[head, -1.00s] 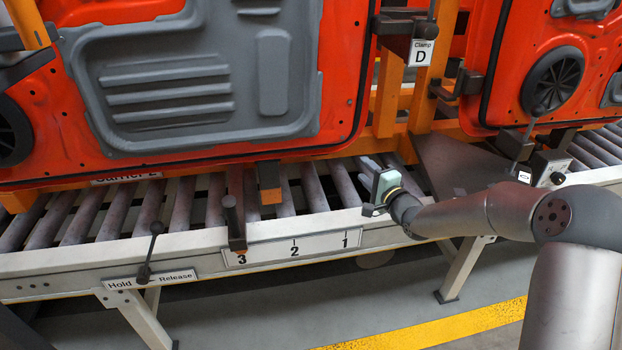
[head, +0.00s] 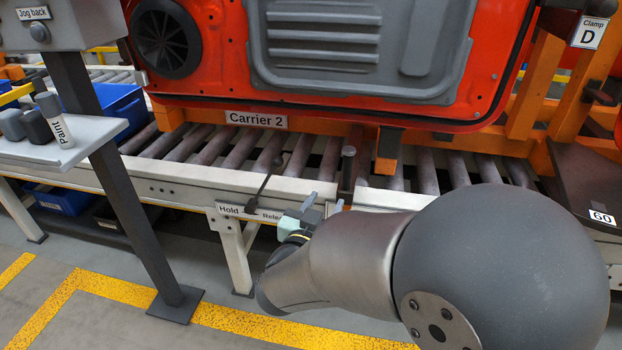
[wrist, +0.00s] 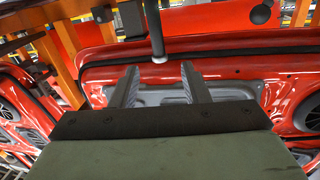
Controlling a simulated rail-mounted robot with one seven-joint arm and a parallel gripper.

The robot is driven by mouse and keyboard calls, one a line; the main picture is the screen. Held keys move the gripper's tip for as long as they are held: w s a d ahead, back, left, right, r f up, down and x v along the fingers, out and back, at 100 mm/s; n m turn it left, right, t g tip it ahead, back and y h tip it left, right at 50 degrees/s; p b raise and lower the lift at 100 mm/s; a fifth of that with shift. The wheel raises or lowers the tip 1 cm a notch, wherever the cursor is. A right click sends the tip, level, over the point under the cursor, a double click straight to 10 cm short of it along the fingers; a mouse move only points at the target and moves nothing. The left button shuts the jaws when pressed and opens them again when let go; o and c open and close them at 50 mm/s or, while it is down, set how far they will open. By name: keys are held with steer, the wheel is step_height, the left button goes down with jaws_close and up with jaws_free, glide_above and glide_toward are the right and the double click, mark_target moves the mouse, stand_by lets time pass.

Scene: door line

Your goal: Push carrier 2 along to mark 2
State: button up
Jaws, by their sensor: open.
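Carrier 2, with its name plate (head: 256,120), is an orange frame holding a red door (head: 225,85) above the rollers. An orange pointer block (head: 388,150) hangs from it, just right of a dark upright post (head: 347,170). The number strip with mark 2 is hidden behind my arm. My gripper (head: 318,203) is at the rail's front edge, right of the Hold/Release lever (head: 268,182) and left of the post. I cannot tell whether it touches either. In the wrist view my gripper (wrist: 160,78) has its fingers apart, with nothing seen between them.
A dark rod (wrist: 156,35) stands beyond the fingers in the wrist view. A dark column (head: 125,190) with a Jog back box (head: 45,32) and a shelf (head: 70,145) stands at left. Clamp D's sign (head: 588,33) is at upper right.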

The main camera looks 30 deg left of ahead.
mark_target(346, 168)
steer(key=shift+h, duration=0.3)
steer(key=w+b, duration=0.1)
steer(key=w, duration=0.4)
steer(key=w+b, duration=0.1)
steer(key=w, duration=0.9)
steer(key=shift+w+a+f+b, duration=0.15)
steer(key=shift+w+a+b, duration=0.2)
steer(key=shift+w+b, duration=0.05)
